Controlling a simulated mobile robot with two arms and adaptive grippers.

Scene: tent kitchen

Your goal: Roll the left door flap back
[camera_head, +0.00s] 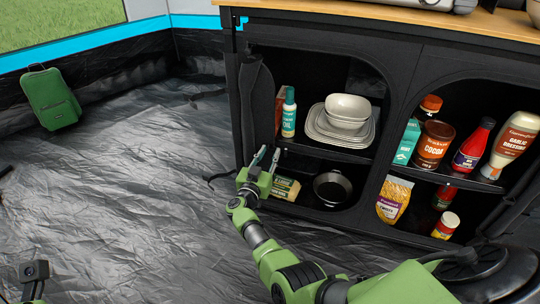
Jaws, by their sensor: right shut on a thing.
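The left door flap (258,95) is a dark fabric strip gathered along the left edge of the black cabinet's left opening. The opening is largely uncovered. My right gripper (267,157) is at the lower end of this flap, with its fingers pointing up, and is shut on the flap. The exact contact is small and dark. A part of my left arm's end (36,270) shows at the bottom left, away from the cabinet; its fingers cannot be made out.
The black cabinet (392,50) holds a teal bottle (289,112), stacked dishes (345,125) and a dark pan (332,188). Jars and bottles fill the right side. A green backpack (51,99) stands at the far left. The dark groundsheet (130,180) between is clear.

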